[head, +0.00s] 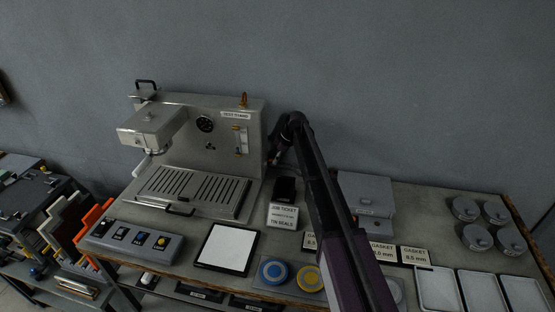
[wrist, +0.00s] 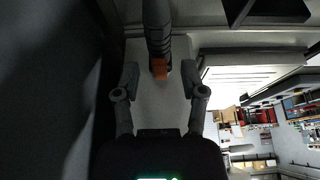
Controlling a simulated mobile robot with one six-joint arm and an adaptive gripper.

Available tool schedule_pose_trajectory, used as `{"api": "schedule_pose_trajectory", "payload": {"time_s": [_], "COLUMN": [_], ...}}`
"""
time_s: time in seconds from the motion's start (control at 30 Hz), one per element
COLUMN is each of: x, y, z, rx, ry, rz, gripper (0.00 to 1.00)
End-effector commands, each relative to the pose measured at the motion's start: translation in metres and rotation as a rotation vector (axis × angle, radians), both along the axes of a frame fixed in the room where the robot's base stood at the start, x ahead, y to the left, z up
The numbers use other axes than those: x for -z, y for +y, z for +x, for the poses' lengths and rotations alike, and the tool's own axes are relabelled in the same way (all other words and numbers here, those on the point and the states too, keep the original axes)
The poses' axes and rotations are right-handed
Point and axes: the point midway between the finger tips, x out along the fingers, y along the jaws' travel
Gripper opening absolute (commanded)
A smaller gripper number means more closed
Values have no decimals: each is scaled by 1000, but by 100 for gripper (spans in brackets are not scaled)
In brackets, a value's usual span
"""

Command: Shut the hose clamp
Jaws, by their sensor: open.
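In the wrist view, a dark ribbed hose (wrist: 158,30) comes down from the top edge. A small orange piece (wrist: 160,69) sits at its lower end; it may be the hose clamp, but I cannot tell if it is open or closed. My gripper (wrist: 159,76) is open, with one finger on each side of the orange piece and visible gaps to both. In the head view, my arm reaches to the right side of the grey test stand (head: 185,128). The clamp cannot be made out there, and the gripper is mostly hidden behind the arm.
The wall (head: 400,80) is close behind the bench. A dark block (head: 285,188) and a job ticket sign (head: 283,215) stand just in front of the arm's far end. A grey box (head: 367,190) stands right of the arm. Lidded tins (head: 478,238) stand at the right.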

Motion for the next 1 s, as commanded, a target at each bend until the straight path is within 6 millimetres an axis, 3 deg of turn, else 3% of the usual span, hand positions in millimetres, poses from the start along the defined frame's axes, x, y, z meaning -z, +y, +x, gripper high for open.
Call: {"api": "schedule_pose_trajectory", "payload": {"time_s": [0.17, 0.37, 1.0], "x": [0, 0, 5], "y": [0, 1, -1], "z": [0, 0, -1], "rx": [0, -1, -2], "ry": [0, 0, -21], "rz": [0, 0, 113], "gripper": [54, 1, 0]}}
